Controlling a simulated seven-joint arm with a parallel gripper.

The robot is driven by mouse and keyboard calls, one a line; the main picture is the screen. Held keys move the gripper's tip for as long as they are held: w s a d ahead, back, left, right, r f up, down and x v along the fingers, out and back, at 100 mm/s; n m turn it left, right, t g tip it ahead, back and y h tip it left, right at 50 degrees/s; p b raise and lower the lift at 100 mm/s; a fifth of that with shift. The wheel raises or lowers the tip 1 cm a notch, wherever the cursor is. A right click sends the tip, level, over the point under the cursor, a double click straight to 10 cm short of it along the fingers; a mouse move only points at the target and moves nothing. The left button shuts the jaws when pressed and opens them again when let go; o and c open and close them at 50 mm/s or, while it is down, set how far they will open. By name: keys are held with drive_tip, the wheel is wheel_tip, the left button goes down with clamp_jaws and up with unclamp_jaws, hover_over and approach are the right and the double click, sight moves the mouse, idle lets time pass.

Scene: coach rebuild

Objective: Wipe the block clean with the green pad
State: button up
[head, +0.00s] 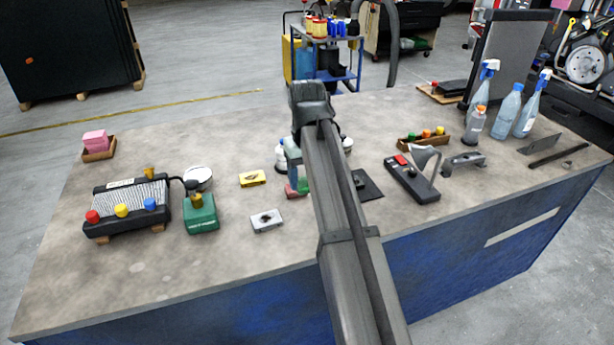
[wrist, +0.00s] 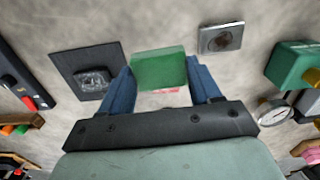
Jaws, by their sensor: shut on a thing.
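My gripper (wrist: 160,76) is shut on the green pad (wrist: 158,68), which sits between its two blue fingers. In the head view the pad (head: 303,184) shows only in part beside my arm. A silver block (wrist: 220,38) with a dark smudge on its top lies on the bench, just beyond the pad and to its right in the wrist view. In the head view this block (head: 266,220) is left of my arm, near the front edge. A white and red thing shows just below the pad in the wrist view, mostly hidden.
A yellow block (head: 252,178) with a dark mark lies behind the silver one. A green box (head: 201,214) stands to the left, a dark plate (head: 368,186) to the right of my arm. The bench front left is clear.

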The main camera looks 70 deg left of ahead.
drive_tip(key=shift+c, duration=0.7)
drive_tip(key=shift+w, duration=0.4)
drive_tip(key=w+a, duration=0.7)
drive_tip(key=w, duration=0.4)
drive_tip(key=shift+w+d+f, duration=0.1)
drive_tip(key=shift+d+f, duration=0.05)
drive_tip(key=shift+f, duration=1.6)
drive_tip(key=shift+d+f, duration=0.1)
drive_tip(key=shift+f, duration=1.6)
drive_tip(key=shift+w+f, duration=0.55)
drive_tip(key=shift+w, duration=0.1)
drive_tip(key=shift+c, duration=0.4)
drive_tip(key=shift+w, duration=2.95)
drive_tip(key=shift+s, duration=3.6)
wheel_tip(320, 180, up, 8)
